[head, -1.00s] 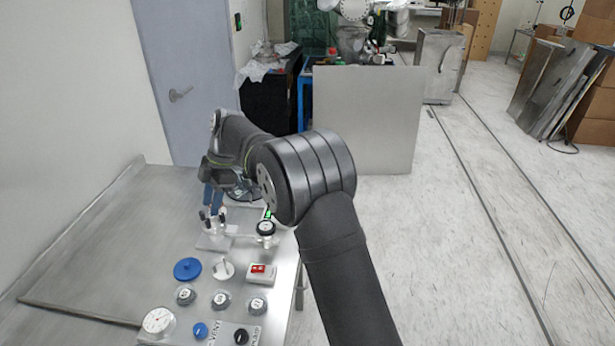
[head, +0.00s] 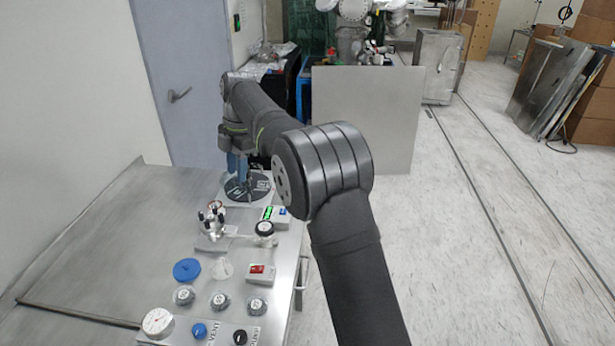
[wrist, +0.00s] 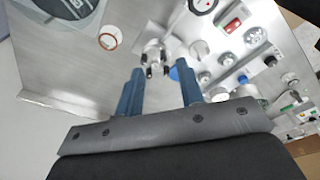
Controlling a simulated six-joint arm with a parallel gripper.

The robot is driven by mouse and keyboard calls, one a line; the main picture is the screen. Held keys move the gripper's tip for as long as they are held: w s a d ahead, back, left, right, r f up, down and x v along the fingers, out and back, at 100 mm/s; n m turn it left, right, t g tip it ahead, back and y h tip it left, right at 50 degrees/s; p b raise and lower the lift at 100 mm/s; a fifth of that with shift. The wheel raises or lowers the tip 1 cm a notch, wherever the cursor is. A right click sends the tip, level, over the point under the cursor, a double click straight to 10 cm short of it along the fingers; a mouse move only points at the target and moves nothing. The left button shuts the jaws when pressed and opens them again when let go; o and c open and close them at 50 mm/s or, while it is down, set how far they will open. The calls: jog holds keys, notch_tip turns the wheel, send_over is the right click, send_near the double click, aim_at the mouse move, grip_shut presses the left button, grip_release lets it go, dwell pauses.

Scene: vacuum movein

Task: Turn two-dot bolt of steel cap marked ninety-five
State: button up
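Three grey steel caps stand in a row near the front of the steel table: left (head: 184,295), middle (head: 219,301) and right (head: 257,305). Their markings and bolt dots are too small to read, so I cannot tell which is ninety-five. Small grey round parts, likely these caps, show far beyond the fingers in the wrist view (wrist: 255,37). My gripper (head: 237,172) is at the table's far end, above a dark round disc (head: 247,188), well away from the caps. In the wrist view its blue fingers (wrist: 160,70) are apart with nothing held between them.
A clear fixture with dark-tipped posts (head: 212,228) stands between my gripper and the caps. The table's left side is bare.

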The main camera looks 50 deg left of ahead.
jog(key=w+d+f+n+t+y, duration=0.4)
jog(key=w+f+n+t, duration=0.55)
jog(key=n, duration=0.45)
jog(key=w+d+r+m+g+h, duration=0.1)
jog(key=w+d+r+m+g, duration=0.1)
jog(key=m, duration=0.7)
jog(key=w+d+r+m+g+h, duration=0.1)
jog(key=w+d+r+m+g, duration=0.1)
jog(key=m, duration=0.7)
jog(key=w+d+g, duration=0.1)
jog(key=w+g, duration=0.1)
jog(key=g, duration=0.1)
jog(key=shift+w+r+h, duration=0.15)
jog(key=shift+r+h, duration=0.2)
jog(key=shift+h, duration=0.05)
